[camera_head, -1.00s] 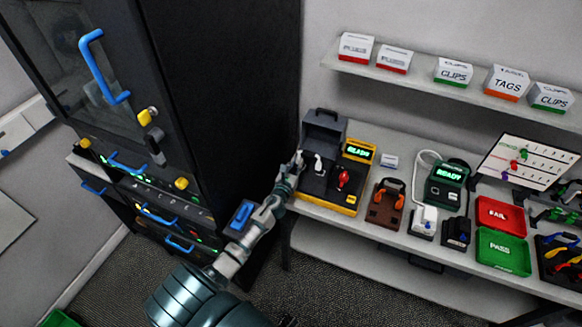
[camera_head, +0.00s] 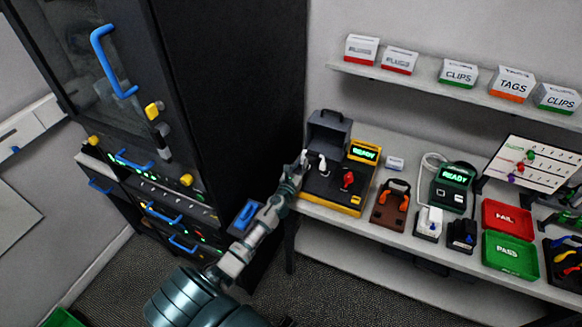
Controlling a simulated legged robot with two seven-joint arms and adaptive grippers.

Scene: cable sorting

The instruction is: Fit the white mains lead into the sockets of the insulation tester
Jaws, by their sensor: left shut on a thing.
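The insulation tester (camera_head: 336,188) is a black and yellow case with an open dark lid and a lit READY display (camera_head: 364,153). It stands at the left end of the bench. A white plug of the mains lead (camera_head: 322,162) stands upright on its black top panel. A second white plug end (camera_head: 304,157) shows at the panel's left edge, at my left gripper. My left gripper (camera_head: 299,168) is shut on this white end, beside the tester's left side. Whether that end sits in a socket is too small to tell. My right gripper is not in view.
A dark cabinet (camera_head: 232,100) stands close left of my arm.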

